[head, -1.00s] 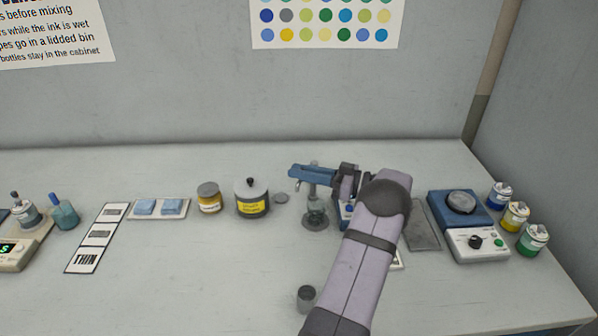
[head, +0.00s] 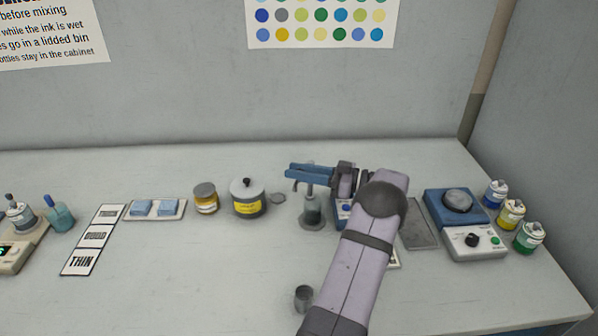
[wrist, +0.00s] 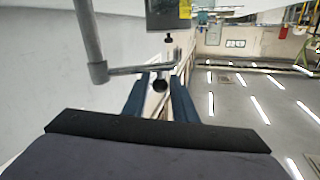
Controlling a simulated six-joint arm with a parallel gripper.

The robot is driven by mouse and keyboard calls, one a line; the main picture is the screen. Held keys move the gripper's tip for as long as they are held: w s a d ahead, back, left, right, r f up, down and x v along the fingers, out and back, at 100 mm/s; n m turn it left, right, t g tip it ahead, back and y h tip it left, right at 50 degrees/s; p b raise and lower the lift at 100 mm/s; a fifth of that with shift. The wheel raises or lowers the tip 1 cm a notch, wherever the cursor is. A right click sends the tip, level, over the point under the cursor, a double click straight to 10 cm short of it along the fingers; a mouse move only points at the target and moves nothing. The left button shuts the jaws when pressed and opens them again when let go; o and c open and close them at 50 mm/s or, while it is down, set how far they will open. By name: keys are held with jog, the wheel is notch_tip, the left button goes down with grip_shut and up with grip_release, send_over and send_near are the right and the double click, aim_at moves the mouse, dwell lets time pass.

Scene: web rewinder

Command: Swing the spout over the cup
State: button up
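The spout is a thin grey arm (wrist: 135,70) on an upright post (wrist: 90,35) in the wrist view. In the head view the stand (head: 312,214) is partly hidden under my gripper (head: 292,171), and the spout's bent tip (head: 295,187) hangs by the fingers. My gripper (wrist: 158,80) has a gap between its fingers, and I see no clear grip on the spout. A small grey cup (head: 303,298) stands upright near the front of the bench, apart from the spout.
A lidded pot (head: 248,198) and an amber jar (head: 206,199) stand left of the stand. A blue device (head: 458,203) and several ink bottles (head: 511,214) are at the right. My arm covers part of the bench. The front left bench is clear.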

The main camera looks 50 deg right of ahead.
jog(key=b+v, duration=0.1)
jog(key=v, duration=0.6)
jog(key=shift+b, duration=0.35)
jog(key=shift+s, duration=0.15)
jog(key=shift+c, duration=0.6)
